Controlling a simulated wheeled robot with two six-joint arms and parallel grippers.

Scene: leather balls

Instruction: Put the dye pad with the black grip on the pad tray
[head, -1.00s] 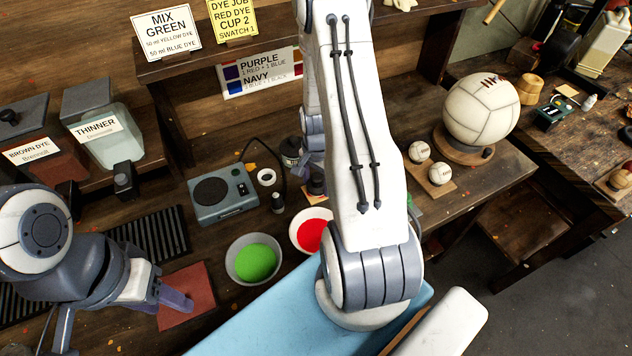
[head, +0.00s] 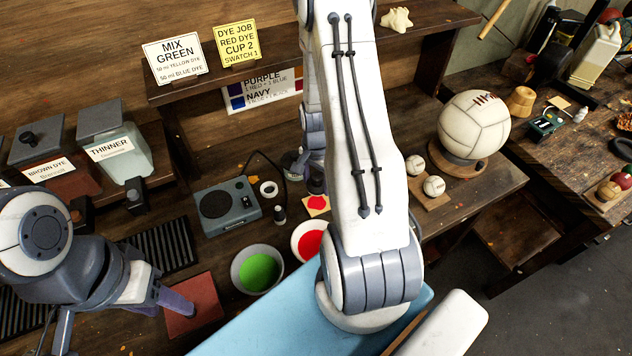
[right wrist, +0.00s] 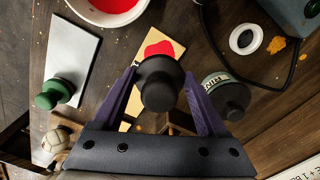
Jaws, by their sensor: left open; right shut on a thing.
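The dye pad's black grip (right wrist: 158,82) is between the fingers of my right gripper (right wrist: 158,95), which is shut on it; the grip hides the pad's underside. A beige card with a red print (right wrist: 158,50) lies beneath and shows in the head view (head: 317,203). A pale flat slab (right wrist: 72,55), perhaps the pad tray, lies to the left in the right wrist view, with a green-gripped pad (right wrist: 58,92) at its edge. My right gripper is largely hidden behind its arm in the head view. My left gripper (head: 178,303) is open and empty by a red mat (head: 203,292).
A red dye bowl (head: 308,243) and a green dye bowl (head: 257,270) stand near the card. A black-lidded jar (right wrist: 226,96) is close right of my right gripper. A grey scale (head: 228,206) and a white ring (right wrist: 246,39) are nearby.

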